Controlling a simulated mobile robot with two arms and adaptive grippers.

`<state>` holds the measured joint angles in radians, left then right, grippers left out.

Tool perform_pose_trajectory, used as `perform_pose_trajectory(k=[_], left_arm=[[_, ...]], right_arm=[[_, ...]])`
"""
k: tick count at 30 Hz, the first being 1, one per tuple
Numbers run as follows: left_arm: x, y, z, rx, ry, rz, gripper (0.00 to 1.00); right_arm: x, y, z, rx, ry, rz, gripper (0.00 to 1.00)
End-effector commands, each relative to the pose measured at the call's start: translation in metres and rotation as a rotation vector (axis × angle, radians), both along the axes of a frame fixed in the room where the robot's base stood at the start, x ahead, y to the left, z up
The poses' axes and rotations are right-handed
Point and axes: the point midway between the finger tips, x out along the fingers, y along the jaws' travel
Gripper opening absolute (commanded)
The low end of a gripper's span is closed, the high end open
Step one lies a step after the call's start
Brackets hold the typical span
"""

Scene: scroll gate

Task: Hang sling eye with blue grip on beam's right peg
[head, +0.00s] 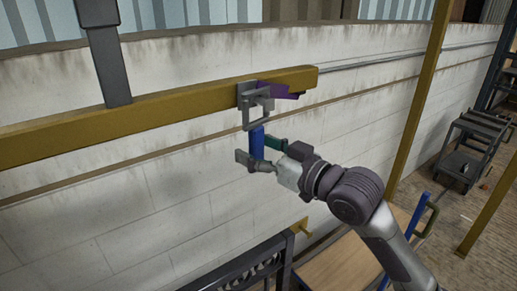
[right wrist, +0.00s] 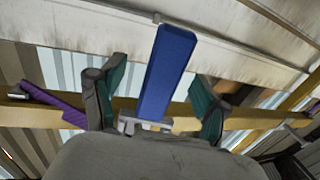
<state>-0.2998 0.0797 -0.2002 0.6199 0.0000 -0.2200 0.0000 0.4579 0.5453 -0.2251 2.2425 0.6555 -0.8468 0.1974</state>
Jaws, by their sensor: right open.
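The sling eye, a grey rectangular loop (head: 257,112), is upright at the beam's right part with its blue grip (head: 257,142) hanging below. It overlaps a grey bracket on the yellow beam (head: 180,105), beside a purple peg (head: 280,90). I cannot tell exactly how the loop sits on the peg. My right gripper (head: 260,153) is open, its fingers on either side of the blue grip. In the right wrist view, the blue grip (right wrist: 168,72) stands between the spread fingers with gaps on both sides; the purple peg (right wrist: 55,106) shows at left. My left gripper is out of view.
A pale block wall (head: 110,220) runs behind the beam. A grey hanger (head: 107,60) holds the beam at left. A yellow post (head: 420,90) stands at right. A dark rack (head: 240,268) and a wooden top (head: 340,265) lie below. A stepped dark cart (head: 470,145) stands far right.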

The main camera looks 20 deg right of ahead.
Motion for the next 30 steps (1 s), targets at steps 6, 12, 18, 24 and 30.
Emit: perform_pose_trajectory(k=[6,12,18,24,30], left_arm=[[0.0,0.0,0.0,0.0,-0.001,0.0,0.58],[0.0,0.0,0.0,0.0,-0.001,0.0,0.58],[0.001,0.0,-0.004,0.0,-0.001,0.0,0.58],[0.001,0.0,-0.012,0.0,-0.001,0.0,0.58],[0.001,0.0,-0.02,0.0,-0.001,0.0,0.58]], right_arm=[[0.0,0.0,0.0,0.001,-0.001,0.0,0.75],[0.0,0.0,0.001,0.001,-0.001,0.0,0.75],[0.0,0.0,-0.005,0.001,-0.001,0.0,0.75],[0.0,0.0,-0.017,0.001,-0.001,0.0,0.75],[0.0,0.0,-0.03,0.0,0.0,0.0,0.75]])
